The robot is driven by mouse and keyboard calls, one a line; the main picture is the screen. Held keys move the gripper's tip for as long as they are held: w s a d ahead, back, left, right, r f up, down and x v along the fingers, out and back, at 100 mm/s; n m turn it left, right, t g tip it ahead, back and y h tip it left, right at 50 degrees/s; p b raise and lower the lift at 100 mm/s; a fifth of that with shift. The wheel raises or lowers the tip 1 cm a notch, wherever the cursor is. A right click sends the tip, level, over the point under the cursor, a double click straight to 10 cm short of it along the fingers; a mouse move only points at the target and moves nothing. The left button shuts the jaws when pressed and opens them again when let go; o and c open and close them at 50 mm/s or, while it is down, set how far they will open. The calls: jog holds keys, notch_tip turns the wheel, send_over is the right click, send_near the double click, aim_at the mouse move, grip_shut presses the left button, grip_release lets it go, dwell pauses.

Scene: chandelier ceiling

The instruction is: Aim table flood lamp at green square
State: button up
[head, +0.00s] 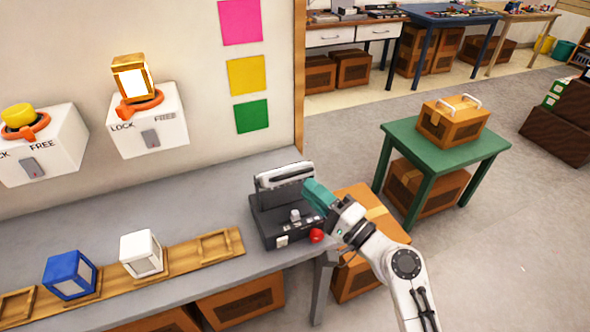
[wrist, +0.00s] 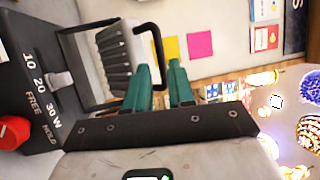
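The table flood lamp is a dark box (head: 275,224) on the grey bench with a tiltable light head (head: 284,176) on top and a red knob (head: 316,236) at its front right. The wrist view shows its ribbed head (wrist: 113,60) with a black bracket (wrist: 158,42), the marks 10, 20, 30W, FREE and HOLD, and the red knob (wrist: 13,131). Contact cannot be told. The green square (head: 251,116) is on the wall, lowest of three.
Above green are the yellow square (head: 248,75) and pink square (head: 240,21). A LOCK/FREE box (head: 150,130) holds a lit amber lamp (head: 132,77). A wooden rack (head: 110,278) bears blue and white cubes. A green table (head: 440,150) and cartons stand right.

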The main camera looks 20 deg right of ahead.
aim_at(292, 173)
jog(key=p+x, duration=0.1)
jog(key=x, duration=0.5)
jog(key=shift+w+a, duration=0.2)
jog(key=shift+w, duration=0.05)
jog(key=shift+c, duration=0.4)
grip_shut()
